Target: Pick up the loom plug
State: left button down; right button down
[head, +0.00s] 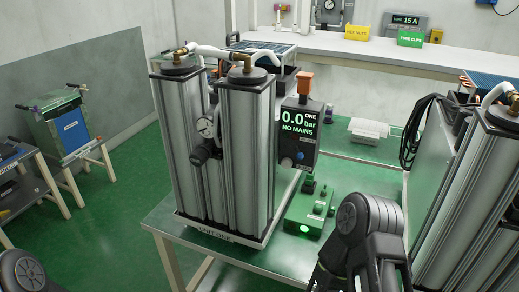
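No part is labelled as the loom plug, and I cannot tell for certain which one it is. An orange block-shaped connector (305,83) stands upright on top of the black display unit (299,130), which reads "0.0 bar", "ONE" and "NO MAINS". A bundle of black cable (416,128) hangs in a loop at the side of the right-hand unit; its ends are not clear. Dark rounded links of my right arm show at bottom centre-right, and a small part of my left arm shows in the bottom left corner. The fingertips of both grippers are out of view.
Two silver columns (246,160) stand on a plate on the green-topped bench (160,222). A green box (309,212) with a lit button sits beside them. Another column unit (455,205) stands at the right. A long white counter (345,45) runs along the back. Green floor is open at left.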

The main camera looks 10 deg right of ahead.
aim_at(310, 176)
jog(key=l+z, duration=0.25)
jog(key=i+l+z, duration=0.25)
jog(key=l, duration=0.15)
jog(key=l+z, duration=0.25)
jog(key=l, duration=0.1)
